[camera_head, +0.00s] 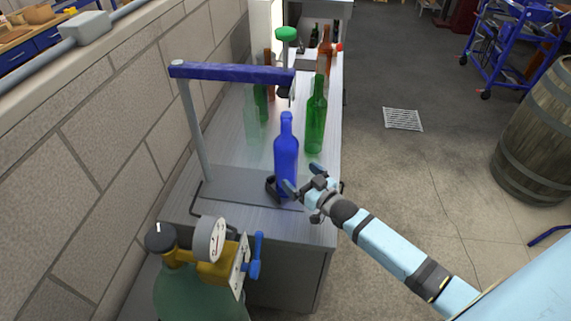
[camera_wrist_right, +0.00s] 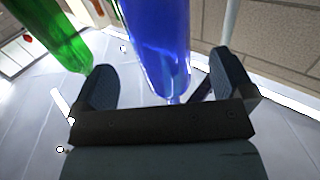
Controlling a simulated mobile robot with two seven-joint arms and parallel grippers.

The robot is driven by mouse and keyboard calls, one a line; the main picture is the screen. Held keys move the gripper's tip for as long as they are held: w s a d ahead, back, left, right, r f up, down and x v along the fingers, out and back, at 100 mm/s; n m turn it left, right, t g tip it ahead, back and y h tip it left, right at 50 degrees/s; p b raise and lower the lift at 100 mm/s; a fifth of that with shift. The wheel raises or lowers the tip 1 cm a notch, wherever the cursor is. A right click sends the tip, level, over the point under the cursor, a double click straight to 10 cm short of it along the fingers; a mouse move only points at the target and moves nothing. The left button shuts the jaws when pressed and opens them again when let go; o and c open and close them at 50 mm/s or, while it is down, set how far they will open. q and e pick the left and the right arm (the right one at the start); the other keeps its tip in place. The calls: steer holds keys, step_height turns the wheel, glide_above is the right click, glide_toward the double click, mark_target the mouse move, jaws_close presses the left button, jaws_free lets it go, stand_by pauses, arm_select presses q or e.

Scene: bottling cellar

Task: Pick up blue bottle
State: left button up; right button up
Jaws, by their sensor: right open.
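The blue bottle (camera_head: 286,155) stands upright on the grey base plate of a bench stand. In the right wrist view the blue bottle (camera_wrist_right: 157,45) rises just beyond and between the two fingers. In the right wrist view my right gripper (camera_wrist_right: 165,82) is open; I cannot tell whether a finger touches the glass. My left gripper is not in view.
A green bottle (camera_head: 316,122) stands behind to the right; it also shows in the wrist view (camera_wrist_right: 55,32). The stand's blue arm (camera_head: 232,73) reaches above the bottle. A gas cylinder with gauge (camera_head: 210,240) is in front. More bottles stand farther back.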

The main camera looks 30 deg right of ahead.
mark_target(293, 170)
steer(key=shift+x, duration=0.95)
steer(key=x, duration=0.4)
steer(key=shift+w+a, duration=0.1)
steer(key=shift+w, duration=0.2)
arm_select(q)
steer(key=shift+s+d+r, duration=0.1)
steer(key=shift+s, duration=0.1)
arm_select(e)
steer(key=c, duration=1.3)
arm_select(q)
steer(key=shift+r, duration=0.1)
arm_select(e)
steer(key=shift+c, duration=0.2)
steer(key=shift+r, duration=0.15)
